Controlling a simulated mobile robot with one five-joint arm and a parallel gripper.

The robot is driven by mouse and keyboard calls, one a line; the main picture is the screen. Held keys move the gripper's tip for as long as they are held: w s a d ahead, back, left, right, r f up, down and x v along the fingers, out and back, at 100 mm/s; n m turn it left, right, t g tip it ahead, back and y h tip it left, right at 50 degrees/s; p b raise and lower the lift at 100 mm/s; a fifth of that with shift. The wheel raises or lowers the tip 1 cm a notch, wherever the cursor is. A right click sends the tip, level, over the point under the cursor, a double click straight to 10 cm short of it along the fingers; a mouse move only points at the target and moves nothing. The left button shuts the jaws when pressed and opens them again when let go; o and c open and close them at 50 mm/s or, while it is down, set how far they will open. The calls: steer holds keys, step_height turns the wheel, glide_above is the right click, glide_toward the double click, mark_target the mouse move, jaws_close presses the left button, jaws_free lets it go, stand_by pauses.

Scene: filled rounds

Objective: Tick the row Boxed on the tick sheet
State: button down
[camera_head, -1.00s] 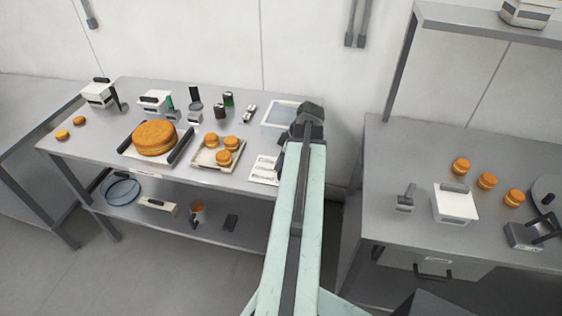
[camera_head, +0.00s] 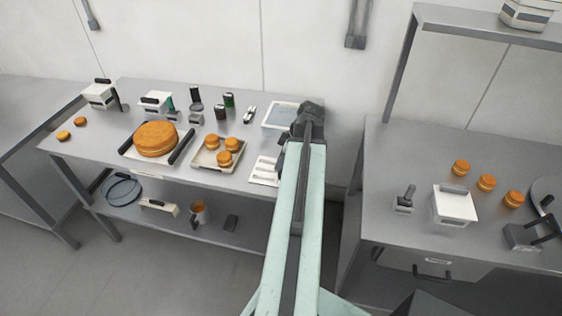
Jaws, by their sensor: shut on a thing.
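The tick sheet (camera_head: 263,171) is a white sheet with several row lines, lying flat at the front right of the left table. Its right part is hidden behind my arm, and its row names are too small to read. My gripper (camera_head: 300,128) is at the far end of my pale green arm, over the right end of that table, close to the sheet. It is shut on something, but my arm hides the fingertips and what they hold. I cannot tell whether it touches the sheet, or whether any row has a mark.
A tray of small cakes (camera_head: 197,163) stands left of the sheet, with a large cake (camera_head: 156,138) beyond it. A pale blue-lined bin (camera_head: 279,113) lies behind the sheet. The right table (camera_head: 400,150) holds a white box (camera_head: 455,206) and several small cakes.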

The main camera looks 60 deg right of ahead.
steer(key=shift+r+p, duration=2.7)
steer(key=shift+r, duration=0.35)
steer(key=shift+f, duration=0.1)
